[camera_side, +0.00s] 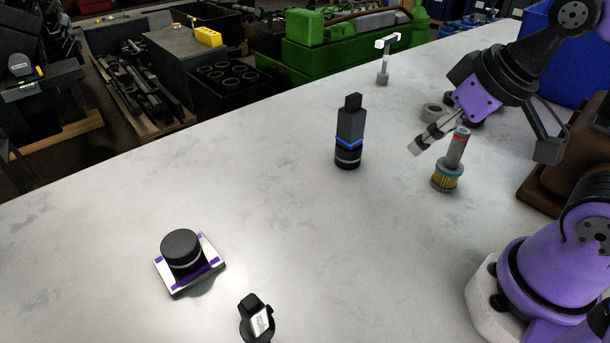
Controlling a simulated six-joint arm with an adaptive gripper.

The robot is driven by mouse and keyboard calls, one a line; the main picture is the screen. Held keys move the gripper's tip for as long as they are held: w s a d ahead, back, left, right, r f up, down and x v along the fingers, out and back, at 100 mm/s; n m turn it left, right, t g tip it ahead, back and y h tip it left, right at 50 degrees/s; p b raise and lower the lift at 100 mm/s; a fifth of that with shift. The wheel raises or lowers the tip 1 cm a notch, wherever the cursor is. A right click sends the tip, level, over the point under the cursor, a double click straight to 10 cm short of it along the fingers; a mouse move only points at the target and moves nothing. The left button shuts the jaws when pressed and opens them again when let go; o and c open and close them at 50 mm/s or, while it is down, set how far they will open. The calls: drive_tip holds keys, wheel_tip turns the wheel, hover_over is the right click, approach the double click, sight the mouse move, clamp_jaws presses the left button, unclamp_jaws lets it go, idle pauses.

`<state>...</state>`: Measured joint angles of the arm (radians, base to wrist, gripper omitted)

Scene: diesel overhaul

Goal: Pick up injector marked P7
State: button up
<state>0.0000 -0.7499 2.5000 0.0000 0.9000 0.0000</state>
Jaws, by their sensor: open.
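No P7 marking is legible, so I cannot tell for sure which part is the injector. A grey upright part with a red band and a ribbed yellow base (448,168) stands on the pale worktop. A dark upright part with a blue ring (349,136) stands to its left. A white-and-grey T-topped part (383,70) stands farther back. My gripper (482,150) is open and empty, its fingers spread wide at the right. Its left finger appears close beside the red-banded part; whether they touch is unclear.
A black round piece (181,250) sits on a white and purple square base at front left. A small black holder (257,318) is near the front edge. A grey ring (433,112) lies behind my gripper. The worktop's left and middle are mostly clear.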

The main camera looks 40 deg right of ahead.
drive_tip(key=r+g, duration=0.2)
drive_tip(key=g, duration=0.3)
hover_over(250, 302)
drive_tip(key=shift+w+d+f+n, duration=0.1)
drive_tip(key=shift+w+f+n, duration=0.1)
drive_tip(key=shift+n, duration=0.2)
drive_tip(key=shift+g, duration=0.3)
drive_tip(key=f, duration=0.3)
drive_tip(key=a+f, duration=0.1)
drive_tip(key=f, duration=0.1)
drive_tip(key=shift+s, duration=0.35)
drive_tip(key=f, duration=0.5)
drive_tip(key=shift+w+d+f, duration=0.1)
drive_tip(key=shift+d+f, duration=0.2)
drive_tip(key=shift+d, duration=0.1)
clamp_jaws()
